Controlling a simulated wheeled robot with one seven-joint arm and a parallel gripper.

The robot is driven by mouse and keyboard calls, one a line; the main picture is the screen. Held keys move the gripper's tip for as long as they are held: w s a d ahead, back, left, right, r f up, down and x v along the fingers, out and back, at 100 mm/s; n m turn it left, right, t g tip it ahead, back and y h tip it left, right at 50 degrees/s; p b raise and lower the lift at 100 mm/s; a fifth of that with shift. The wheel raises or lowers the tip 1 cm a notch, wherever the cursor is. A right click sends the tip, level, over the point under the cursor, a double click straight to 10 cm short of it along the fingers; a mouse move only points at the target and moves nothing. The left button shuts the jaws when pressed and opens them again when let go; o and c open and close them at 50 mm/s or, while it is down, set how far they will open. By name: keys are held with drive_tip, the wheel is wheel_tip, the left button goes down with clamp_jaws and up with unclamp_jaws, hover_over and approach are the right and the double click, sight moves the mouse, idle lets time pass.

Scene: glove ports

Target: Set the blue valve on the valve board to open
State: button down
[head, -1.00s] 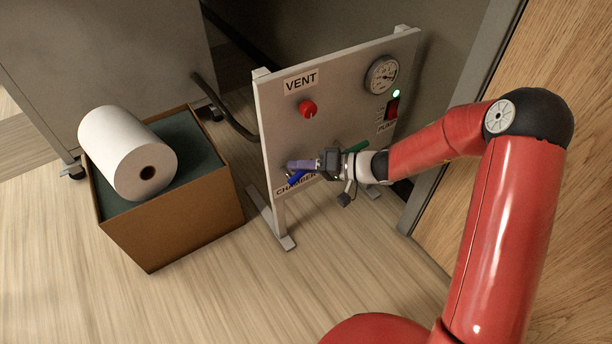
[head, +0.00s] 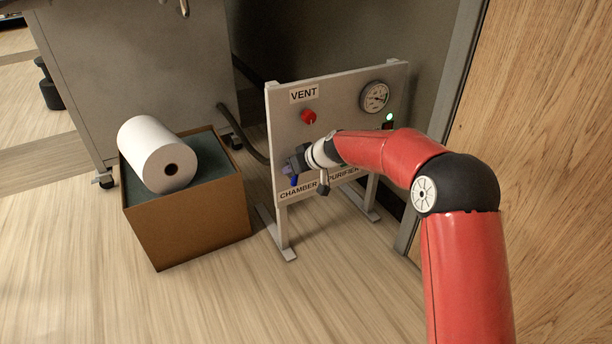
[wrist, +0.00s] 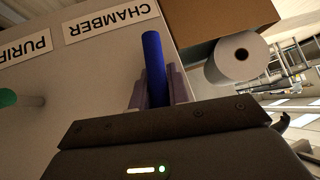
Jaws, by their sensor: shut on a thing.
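The valve board (head: 340,110) stands upright on metal feet. The blue valve's handle (wrist: 153,60) is a blue bar between my gripper's fingers in the wrist view, its free end toward the CHAMBER label (wrist: 111,19). In the head view only a little blue (head: 294,181) shows below the fingers. My gripper (head: 295,163) is at the board's lower left and shut on the blue handle; its fingers also show in the wrist view (wrist: 158,88). The valve's body and pivot are hidden, and I cannot tell its exact setting.
A green handle (wrist: 8,97) is at the wrist view's left edge, by the PURIFIER label (wrist: 22,45). The board also carries a red VENT knob (head: 309,117) and a gauge (head: 375,97). A box (head: 200,226) with a white roll (head: 150,146) stands left. A wooden panel (head: 540,150) is right.

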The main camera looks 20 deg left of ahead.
drive_tip(key=shift+s+a+f+n+t+h, duration=0.2)
drive_tip(key=shift+s+n+t+h, duration=0.15)
drive_tip(key=shift+t+h, duration=0.25)
idle(0.3)
drive_tip(key=c, duration=1.3)
unclamp_jaws()
drive_tip(key=shift+w, duration=0.1)
drive_tip(key=shift+c, duration=0.2)
drive_tip(key=shift+r, duration=0.1)
drive_tip(key=v, duration=0.7)
drive_tip(key=shift+d+r, duration=0.25)
